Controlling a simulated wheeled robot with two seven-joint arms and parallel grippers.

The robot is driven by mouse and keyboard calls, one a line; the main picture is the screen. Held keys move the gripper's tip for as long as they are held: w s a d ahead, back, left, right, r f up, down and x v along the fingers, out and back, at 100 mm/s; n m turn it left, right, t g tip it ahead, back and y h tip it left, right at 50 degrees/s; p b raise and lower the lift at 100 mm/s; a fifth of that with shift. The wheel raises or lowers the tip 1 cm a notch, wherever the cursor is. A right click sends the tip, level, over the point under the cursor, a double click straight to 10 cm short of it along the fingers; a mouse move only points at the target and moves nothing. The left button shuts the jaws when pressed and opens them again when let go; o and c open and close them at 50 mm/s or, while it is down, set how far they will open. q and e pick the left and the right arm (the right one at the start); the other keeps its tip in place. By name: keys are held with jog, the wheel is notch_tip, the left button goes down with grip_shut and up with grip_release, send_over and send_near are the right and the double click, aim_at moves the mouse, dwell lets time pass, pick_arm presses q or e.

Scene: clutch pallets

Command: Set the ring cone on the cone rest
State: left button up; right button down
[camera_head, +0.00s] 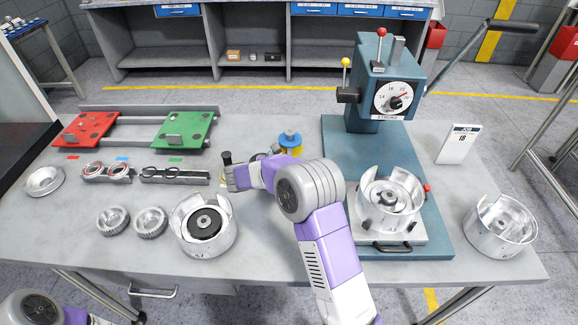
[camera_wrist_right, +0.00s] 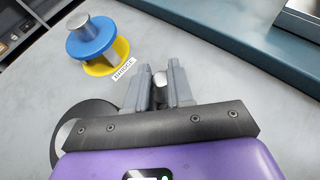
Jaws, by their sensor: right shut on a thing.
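My right gripper (camera_head: 228,178) is low over the middle of the bench, left of the press. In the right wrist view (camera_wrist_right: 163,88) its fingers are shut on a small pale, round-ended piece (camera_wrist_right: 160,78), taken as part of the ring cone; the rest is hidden. A dark disc (camera_wrist_right: 88,112) shows beside the hand, partly covered; I cannot tell if it belongs to the held thing. A blue piece with a silver top (camera_head: 290,137) stands on a yellow base, apart from the gripper. I cannot tell which thing is the cone rest. My left gripper is out of view.
A silver drum (camera_head: 181,236) stands close in front of the hand. A tool tray (camera_head: 190,178) lies to its left, with red (camera_head: 85,129) and green (camera_head: 185,130) pallets behind. The teal press (camera_head: 345,140) stands right, with another drum (camera_head: 388,212) on it.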

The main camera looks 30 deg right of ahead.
jog(key=shift+f, duration=0.1)
jog(key=c, duration=0.9)
grip_release()
jog(key=shift+r+p, duration=3.8)
jog(key=shift+r, duration=0.8)
